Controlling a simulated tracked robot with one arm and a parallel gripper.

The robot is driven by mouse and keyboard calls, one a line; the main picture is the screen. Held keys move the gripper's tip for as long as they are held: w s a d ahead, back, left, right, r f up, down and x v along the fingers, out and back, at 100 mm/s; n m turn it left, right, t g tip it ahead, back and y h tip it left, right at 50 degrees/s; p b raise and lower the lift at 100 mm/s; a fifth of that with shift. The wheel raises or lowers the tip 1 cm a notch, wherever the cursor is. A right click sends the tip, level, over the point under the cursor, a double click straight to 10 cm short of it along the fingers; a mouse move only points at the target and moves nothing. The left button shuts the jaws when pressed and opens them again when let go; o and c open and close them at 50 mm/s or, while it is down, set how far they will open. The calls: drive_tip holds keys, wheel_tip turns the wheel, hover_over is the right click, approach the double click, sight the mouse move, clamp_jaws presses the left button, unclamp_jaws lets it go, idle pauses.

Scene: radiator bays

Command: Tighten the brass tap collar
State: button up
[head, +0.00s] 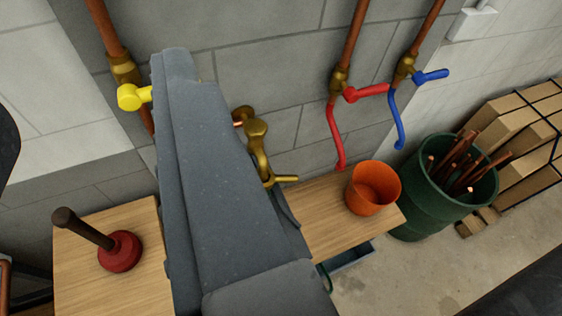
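A brass tap (257,145) stands out from the grey block wall, just right of the large grey body in the middle of the head view. Its rounded brass collar (243,114) is at the wall end, with a bit of copper showing beside it. A short brass lever (286,179) sticks out to the right at its lower end. My gripper (178,62) shows as the grey shape reaching up from the bottom, left of the tap. It covers part of the wall and the left side of the tap area. I cannot make out two separate fingertips or any gap between them.
A yellow-handled valve (132,97) is on a copper pipe at left. Red (366,92) and blue (431,76) valve handles are at right. A plunger (120,251) and an orange pot (373,187) stand on wooden surfaces. A green bin (432,209) holds copper pipes beside stacked boxes (507,121).

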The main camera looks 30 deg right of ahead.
drive_tip(key=shift+s, duration=0.1)
drive_tip(key=m+g+p, duration=1)
drive_tip(key=m+g, duration=0.3)
drive_tip(key=m, duration=0.9)
hover_over(287, 177)
drive_tip(key=s, duration=0.3)
drive_tip(key=s+f+x, duration=0.1)
drive_tip(key=s+x, duration=0.3)
drive_tip(key=x, duration=1.4)
drive_tip(key=s+f+x, duration=0.1)
drive_tip(key=s+x, duration=0.2)
drive_tip(key=x, duration=1.4)
drive_tip(key=shift+h, duration=0.3)
drive_tip(key=x, duration=0.4)
drive_tip(key=p+x, duration=0.1)
drive_tip(key=x, duration=0.3)
drive_tip(key=p+x, duration=0.1)
drive_tip(key=x, duration=0.4)
drive_tip(key=shift+s+a, duration=0.15)
drive_tip(key=shift+a, duration=0.2)
